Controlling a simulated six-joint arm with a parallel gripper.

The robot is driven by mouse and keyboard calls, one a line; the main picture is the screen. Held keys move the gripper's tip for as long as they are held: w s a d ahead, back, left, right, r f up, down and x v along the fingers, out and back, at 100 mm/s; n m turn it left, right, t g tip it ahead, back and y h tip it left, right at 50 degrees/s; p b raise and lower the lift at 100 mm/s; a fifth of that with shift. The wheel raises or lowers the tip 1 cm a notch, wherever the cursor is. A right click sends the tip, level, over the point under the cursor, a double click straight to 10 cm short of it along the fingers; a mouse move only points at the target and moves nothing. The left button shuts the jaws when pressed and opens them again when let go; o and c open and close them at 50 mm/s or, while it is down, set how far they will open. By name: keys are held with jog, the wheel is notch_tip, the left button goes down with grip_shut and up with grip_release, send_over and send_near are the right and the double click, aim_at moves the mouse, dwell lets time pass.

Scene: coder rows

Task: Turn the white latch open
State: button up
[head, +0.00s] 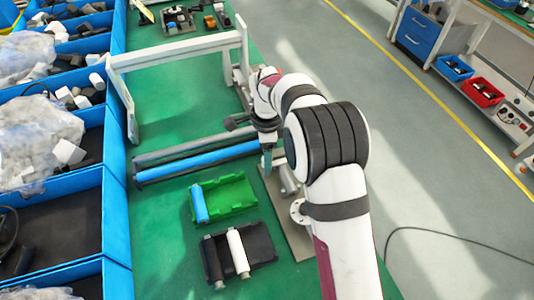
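A white bar-shaped piece (238,253), which looks like the white latch, lies lengthwise on a black base (262,243) at the front of the green bench. A dark bar (212,262) lies beside it on the left, roughly parallel. My gripper (267,158) is beyond the black base and to its right, pointing down near a grey metal plate (297,238). It is clearly apart from the white piece. The arm partly hides the gripper and the plate. The fingers are too small and covered to show their opening.
A green tray (235,193) with a blue bar (199,203) sits just behind the black base. A long blue roller (195,162) and a pale frame (175,50) stand farther back. Blue bins (117,215) line the left edge. Floor lies to the right.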

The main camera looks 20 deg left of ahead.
jog(key=shift+f, duration=0.1)
grip_shut()
dwell(0.3)
jog(key=shift+n, duration=0.4)
jog(key=n, duration=0.3)
jog(key=shift+n, duration=0.4)
jog(key=n, duration=0.4)
jog(key=shift+n, duration=0.3)
jog(key=n, duration=0.8)
jog(key=shift+n, duration=0.3)
